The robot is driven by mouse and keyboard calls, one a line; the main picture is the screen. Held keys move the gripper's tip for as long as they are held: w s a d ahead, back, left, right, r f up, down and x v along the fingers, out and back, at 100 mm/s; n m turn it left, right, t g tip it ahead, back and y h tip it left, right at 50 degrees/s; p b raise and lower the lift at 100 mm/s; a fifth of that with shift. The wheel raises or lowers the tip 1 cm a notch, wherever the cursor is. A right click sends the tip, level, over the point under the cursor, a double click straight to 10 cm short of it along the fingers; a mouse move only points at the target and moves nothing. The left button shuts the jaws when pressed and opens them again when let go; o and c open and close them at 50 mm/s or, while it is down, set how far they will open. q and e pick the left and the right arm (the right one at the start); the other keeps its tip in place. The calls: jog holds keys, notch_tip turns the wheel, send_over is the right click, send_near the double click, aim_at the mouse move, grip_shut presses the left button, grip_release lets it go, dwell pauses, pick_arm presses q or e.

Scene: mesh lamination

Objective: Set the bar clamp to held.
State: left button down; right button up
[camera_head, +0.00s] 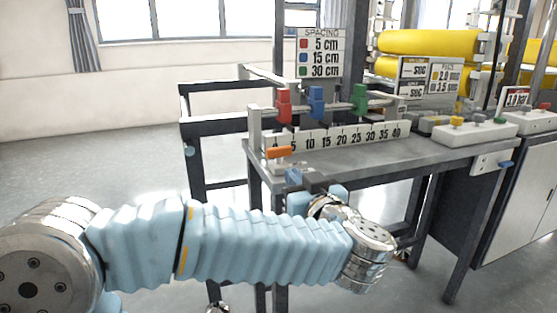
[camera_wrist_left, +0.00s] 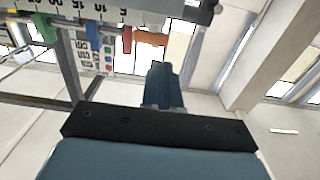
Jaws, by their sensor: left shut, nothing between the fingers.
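A bar fixture with a white number scale (camera_head: 335,136) stands at the left end of the grey bench. An orange handle (camera_head: 279,152) lies roughly level at the scale's low end; it looks like the clamp's lever, though no label shows this. The handle also shows in the left wrist view (camera_wrist_left: 152,38), beside the red block. My left gripper (camera_head: 293,176) is shut and empty, just below the handle in the head view. Its blue fingers (camera_wrist_left: 162,78) point toward the handle in the wrist view, with a gap between them. My right gripper is not in view.
Red (camera_head: 284,105), blue (camera_head: 316,102) and green (camera_head: 360,98) blocks sit along the rail above the scale. A spacing sign (camera_head: 320,53) stands behind. Button boxes (camera_head: 474,131) and yellow rolls (camera_head: 430,42) are to the right. The floor at left is clear.

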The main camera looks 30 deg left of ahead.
aim_at(274, 155)
pick_arm(q)
jog(key=x, duration=0.9)
jog(key=shift+w+a, duration=0.25)
